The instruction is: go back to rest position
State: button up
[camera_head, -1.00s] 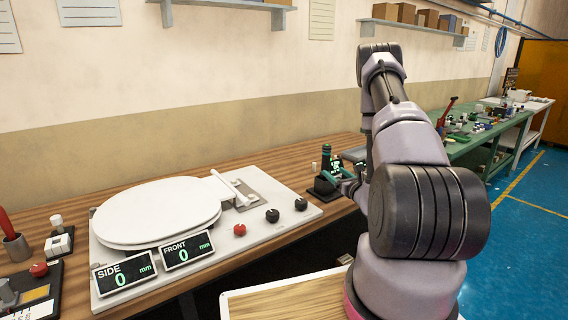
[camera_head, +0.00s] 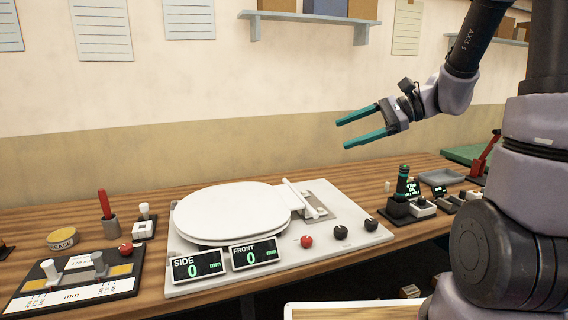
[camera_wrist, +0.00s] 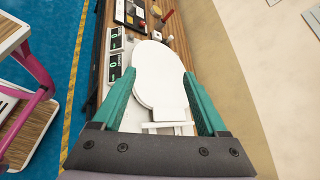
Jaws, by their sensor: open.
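My gripper (camera_head: 362,128) is raised in the air above the right part of the workbench, its two teal fingers spread apart and pointing left. Nothing is between them. In the wrist view my gripper (camera_wrist: 166,112) shows both fingers open, with the white toilet seat (camera_wrist: 160,75) on the bench beyond. In the head view the toilet seat (camera_head: 232,207) lies closed and flat on its pale plate. The gripper is apart from everything on the bench.
SIDE (camera_head: 197,266) and FRONT (camera_head: 255,253) displays read 0 mm. Red and black knobs (camera_head: 340,232) sit on the plate's right. A dark green-topped device (camera_head: 402,190) stands further right. A grease tin (camera_head: 62,239) and red-handled tool (camera_head: 105,205) stand left. A wall shelf (camera_head: 310,18) hangs above.

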jog(key=s+d+r+n+t+h, duration=0.5)
jog(key=s+d+r+n+h, duration=0.2)
jog(key=s+d+n+h, duration=0.1)
jog(key=s+d+h, duration=0.1)
jog(key=s+h, duration=0.1)
jog(key=s, duration=0.1)
jog(key=shift+s+r+h, duration=0.25)
jog(key=shift+r+h, duration=0.1)
jog(key=shift+h, duration=0.05)
dwell(0.3)
